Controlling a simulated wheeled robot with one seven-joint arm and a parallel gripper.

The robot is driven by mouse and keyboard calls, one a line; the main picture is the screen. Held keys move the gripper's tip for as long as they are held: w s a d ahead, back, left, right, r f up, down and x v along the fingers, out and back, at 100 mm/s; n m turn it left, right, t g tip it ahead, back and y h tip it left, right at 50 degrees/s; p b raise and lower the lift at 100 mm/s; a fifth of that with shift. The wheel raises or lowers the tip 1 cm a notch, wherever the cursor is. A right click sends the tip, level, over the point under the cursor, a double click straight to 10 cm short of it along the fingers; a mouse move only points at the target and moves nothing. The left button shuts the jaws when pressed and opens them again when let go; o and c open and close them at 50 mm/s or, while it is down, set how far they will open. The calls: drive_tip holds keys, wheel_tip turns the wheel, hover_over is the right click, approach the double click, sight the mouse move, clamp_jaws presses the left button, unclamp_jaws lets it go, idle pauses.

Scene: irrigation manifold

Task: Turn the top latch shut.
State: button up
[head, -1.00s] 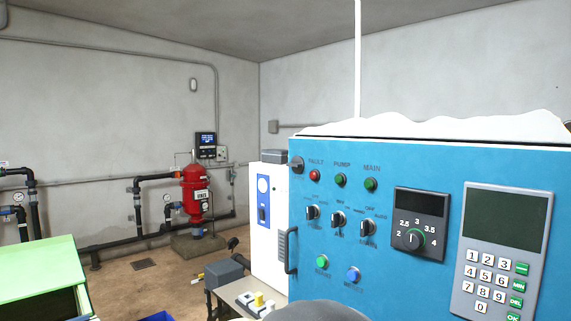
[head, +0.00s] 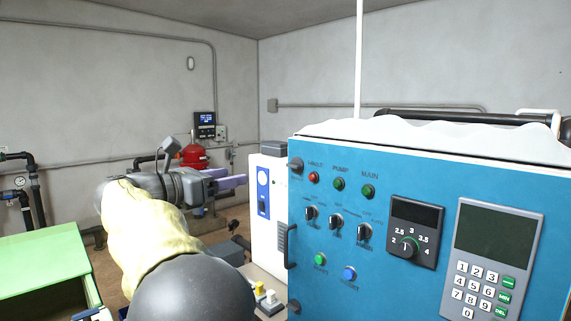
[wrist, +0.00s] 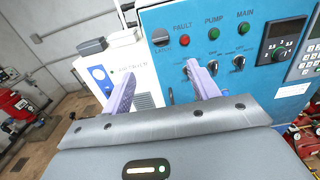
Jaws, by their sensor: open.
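The top latch (head: 296,164) is a small dark knob at the upper left corner of the blue cabinet's front (head: 380,235). In the wrist view the latch (wrist: 161,37) shows above my fingers, with a LATCH label under it. Its exact turn angle is too small to tell. My gripper (head: 230,181) has two purple fingers and is to the left of the cabinet in the head view, apart from the latch. In the wrist view my gripper (wrist: 160,88) is open, with nothing between its fingers.
A dark door handle (head: 290,246) and a lower latch (head: 294,306) are on the cabinet's left edge. A white unit (head: 268,205) stands behind the cabinet on the left. Switches and lamps fill the panel. A green box (head: 45,262) is at the lower left.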

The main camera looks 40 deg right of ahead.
sight(291, 165)
drive_tip(key=shift+d, duration=0.15)
drive_tip(key=d+p, duration=0.2)
drive_tip(key=d, duration=0.3)
drive_tip(key=w+d+p, duration=0.1)
drive_tip(key=d+p, duration=0.1)
drive_tip(key=d, duration=0.4)
drive_tip(key=d+p, duration=0.2)
drive_tip(key=d, duration=0.4)
drive_tip(key=shift+w+d+f, duration=0.1)
drive_tip(key=shift+w, duration=0.1)
drive_tip(key=c, duration=1)
